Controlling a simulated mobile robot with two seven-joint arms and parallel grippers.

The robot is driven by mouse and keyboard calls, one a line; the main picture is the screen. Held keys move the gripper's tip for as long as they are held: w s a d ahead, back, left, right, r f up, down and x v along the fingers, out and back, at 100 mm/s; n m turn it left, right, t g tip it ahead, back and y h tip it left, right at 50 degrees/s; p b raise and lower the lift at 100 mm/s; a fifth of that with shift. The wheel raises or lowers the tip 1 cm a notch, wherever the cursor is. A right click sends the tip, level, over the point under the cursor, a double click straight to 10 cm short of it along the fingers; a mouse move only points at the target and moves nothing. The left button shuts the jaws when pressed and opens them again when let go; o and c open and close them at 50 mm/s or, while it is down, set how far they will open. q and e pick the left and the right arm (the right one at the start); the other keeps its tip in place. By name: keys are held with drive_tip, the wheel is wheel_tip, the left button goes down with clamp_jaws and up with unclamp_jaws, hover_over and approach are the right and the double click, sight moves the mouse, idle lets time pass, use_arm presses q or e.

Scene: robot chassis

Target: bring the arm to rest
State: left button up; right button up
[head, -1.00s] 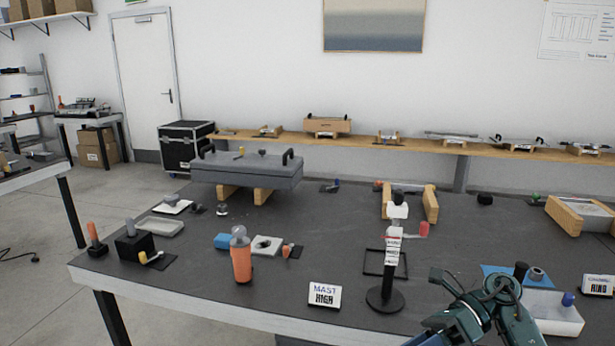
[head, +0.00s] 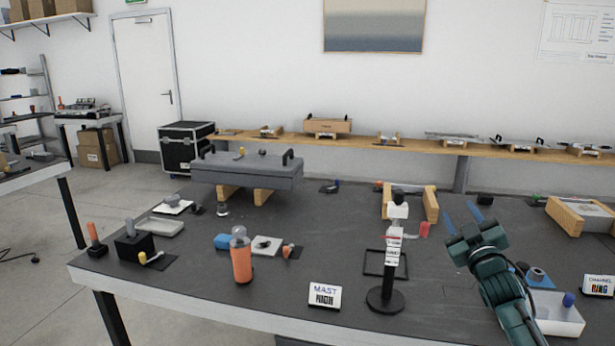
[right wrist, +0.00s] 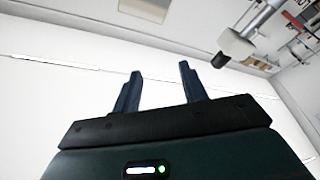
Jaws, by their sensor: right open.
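My right gripper (head: 463,214) is raised over the right part of the dark table (head: 330,262) in the head view, with its two blue fingers apart and pointing up and away. The right wrist view shows the same two fingers (right wrist: 158,82) spread with nothing between them, against the white wall and ceiling. My right arm comes in from the bottom right of the head view and covers part of the blue mat and white tray. My left gripper is not in view.
A black-based mast (head: 387,298) stands left of my right arm, near a "MAST" sign (head: 324,296). A white tray (head: 560,318) and a "RING" sign (head: 599,286) lie to the right. Wooden blocks (head: 431,204) stand behind the mast. An orange bottle (head: 242,264) stands further left.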

wheel_tip(320, 180, down, 5)
drive_tip(key=d+m+g+h, duration=0.1)
drive_tip(key=d+m+g, duration=0.1)
drive_tip(key=m+g, duration=0.15)
drive_tip(key=s+a+f+g+y, duration=0.1)
drive_tip(key=s+a+f+g, duration=0.1)
drive_tip(key=s+a+f, duration=0.65)
drive_tip(key=s+a+f+g+y, duration=0.1)
drive_tip(key=s+a+f, duration=0.3)
drive_tip(key=f, duration=0.7)
drive_tip(key=s+a+f+g+y, duration=0.1)
drive_tip(key=s+a+f, duration=0.1)
drive_tip(key=s, duration=0.7)
drive_tip(key=s+a+f+g+y, duration=0.1)
drive_tip(key=s+a+f, duration=0.2)
drive_tip(key=s, duration=0.5)
drive_tip(key=s+a+f+g, duration=0.1)
drive_tip(key=s+a, duration=0.3)
drive_tip(key=s, duration=0.5)
drive_tip(key=shift+s+f+g+y, duration=0.35)
drive_tip(key=shift+f+y, duration=0.05)
drive_tip(key=shift+f, duration=0.5)
